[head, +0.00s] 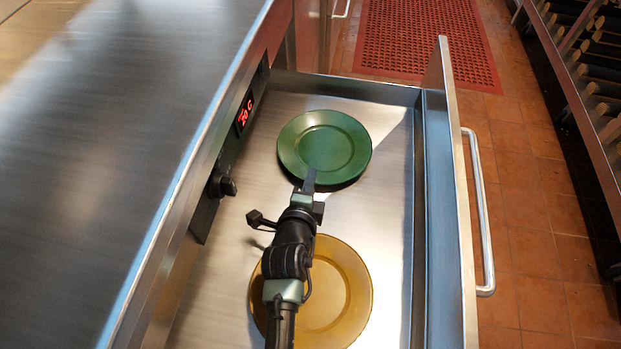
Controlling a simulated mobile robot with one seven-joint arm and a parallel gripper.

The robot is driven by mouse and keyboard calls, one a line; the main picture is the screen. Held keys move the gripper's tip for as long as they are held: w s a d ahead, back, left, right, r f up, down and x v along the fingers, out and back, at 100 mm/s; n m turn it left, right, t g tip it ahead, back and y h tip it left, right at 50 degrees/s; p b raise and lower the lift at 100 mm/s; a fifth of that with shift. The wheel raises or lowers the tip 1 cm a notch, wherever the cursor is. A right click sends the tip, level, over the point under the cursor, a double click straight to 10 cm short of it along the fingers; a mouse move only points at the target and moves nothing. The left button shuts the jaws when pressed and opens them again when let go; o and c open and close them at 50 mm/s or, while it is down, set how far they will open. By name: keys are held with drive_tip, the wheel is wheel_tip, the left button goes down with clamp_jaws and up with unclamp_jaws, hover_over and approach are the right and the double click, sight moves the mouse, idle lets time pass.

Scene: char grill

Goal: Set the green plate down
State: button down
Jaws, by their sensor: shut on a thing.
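The green plate (325,140) is inside the open steel drawer, toward its far end, face up and about level. My gripper (309,181) is at the plate's near rim and is shut on it. One finger shows over the rim; the other is hidden below or behind. A dark shadow shows under the plate's near right edge. I cannot tell whether the plate touches the drawer floor.
A yellow plate (345,285) lies in the near part of the drawer (385,190), partly under my arm. The counter edge with a knob (226,186) and a red display (245,111) runs along the left. The drawer front with its handle (482,210) stands at right.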

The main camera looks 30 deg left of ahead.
drive_tip(key=c, duration=1.3)
unclamp_jaws()
drive_tip(key=shift+s+r, duration=0.15)
drive_tip(key=shift+s, duration=0.05)
drive_tip(key=p+v, duration=0.3)
drive_tip(key=v, duration=0.8)
drive_tip(key=shift+s+d, duration=0.2)
drive_tip(key=shift+s, duration=0.1)
